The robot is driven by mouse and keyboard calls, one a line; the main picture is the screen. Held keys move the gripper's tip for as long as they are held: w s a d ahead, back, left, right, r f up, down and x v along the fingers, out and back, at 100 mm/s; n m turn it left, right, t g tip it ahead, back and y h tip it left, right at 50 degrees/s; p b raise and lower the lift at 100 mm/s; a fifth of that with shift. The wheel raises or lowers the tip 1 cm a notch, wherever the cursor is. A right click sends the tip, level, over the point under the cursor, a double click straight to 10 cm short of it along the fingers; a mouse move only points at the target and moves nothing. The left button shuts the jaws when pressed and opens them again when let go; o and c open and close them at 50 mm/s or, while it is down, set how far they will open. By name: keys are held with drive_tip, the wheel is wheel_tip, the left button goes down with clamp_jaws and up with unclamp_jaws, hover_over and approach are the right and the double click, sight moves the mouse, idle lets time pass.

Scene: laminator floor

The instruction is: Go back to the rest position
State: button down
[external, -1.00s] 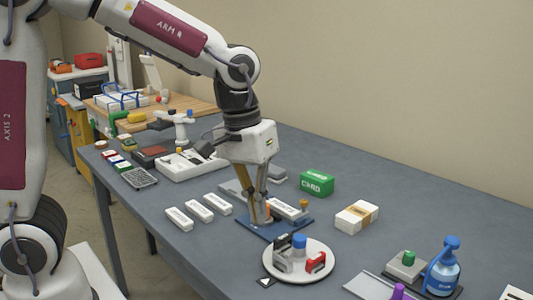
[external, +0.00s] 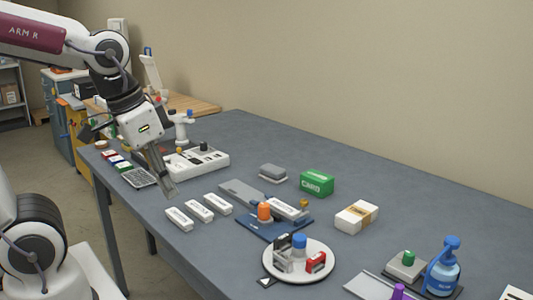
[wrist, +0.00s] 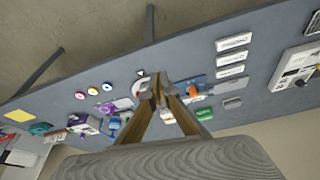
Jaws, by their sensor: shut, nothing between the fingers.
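My gripper (external: 168,190) is raised at the left of the table in the external view, above the area just left of the white labelled blocks. Its fingers are together, with nothing between them. In the wrist view the fingertips (wrist: 158,92) meet, and the table shows beyond them at a slant. The blue fixture (external: 262,228) stands apart from my gripper, with an orange knob (external: 264,211) upright on it and a white block (external: 288,209) lying on its far side.
A green box (external: 317,183), a cream box (external: 356,217) and a blue pump bottle (external: 444,268) stand to the right.

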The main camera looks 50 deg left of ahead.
drive_tip(key=s+a+r+t, duration=0.1)
drive_tip(key=s+a+r+n+t, duration=0.1)
drive_tip(key=s+a, duration=0.1)
drive_tip(key=shift+a+r+n+y, duration=0.3)
drive_tip(key=shift+r, duration=0.1)
idle(3.1)
drive_tip(key=shift+a+f, duration=0.1)
